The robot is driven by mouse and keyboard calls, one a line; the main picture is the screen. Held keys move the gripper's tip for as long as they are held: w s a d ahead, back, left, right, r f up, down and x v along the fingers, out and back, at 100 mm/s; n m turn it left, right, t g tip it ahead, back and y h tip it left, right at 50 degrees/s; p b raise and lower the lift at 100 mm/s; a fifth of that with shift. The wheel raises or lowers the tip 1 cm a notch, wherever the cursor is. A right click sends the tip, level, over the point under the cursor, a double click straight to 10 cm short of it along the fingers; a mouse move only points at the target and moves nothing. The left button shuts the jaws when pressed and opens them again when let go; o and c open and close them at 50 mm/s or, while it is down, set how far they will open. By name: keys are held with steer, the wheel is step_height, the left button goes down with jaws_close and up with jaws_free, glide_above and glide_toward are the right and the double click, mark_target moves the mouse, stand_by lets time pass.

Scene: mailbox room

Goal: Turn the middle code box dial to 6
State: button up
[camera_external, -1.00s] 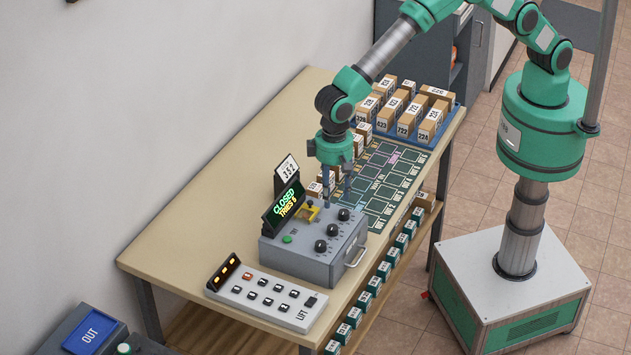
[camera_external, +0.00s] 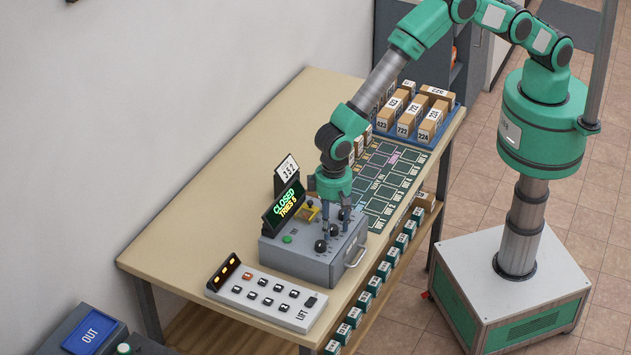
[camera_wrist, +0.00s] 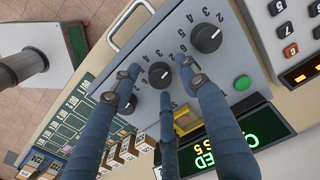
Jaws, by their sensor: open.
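The grey code box (camera_external: 300,265) stands on the table with a row of black dials on its sloped top. In the wrist view the middle dial (camera_wrist: 160,75) sits between the blue-grey fingers of my gripper (camera_wrist: 160,84). The fingers are spread around the dial; I cannot tell if they touch it. One outer dial (camera_wrist: 207,38) is clear, with numbers printed around it. The other outer dial (camera_wrist: 128,103) is partly covered by a finger. The middle dial's setting is not readable. In the external view my open gripper (camera_external: 336,226) points down over the dials.
The display (camera_external: 284,206) on the box reads CLOSED above a line of tries. A green button (camera_external: 287,239) and yellow part (camera_external: 308,211) are beside the dials. The lift panel (camera_external: 265,298) lies in front; parcels in a blue tray (camera_external: 445,130) are behind. The table's left side is clear.

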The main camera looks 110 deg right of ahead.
jaws_close()
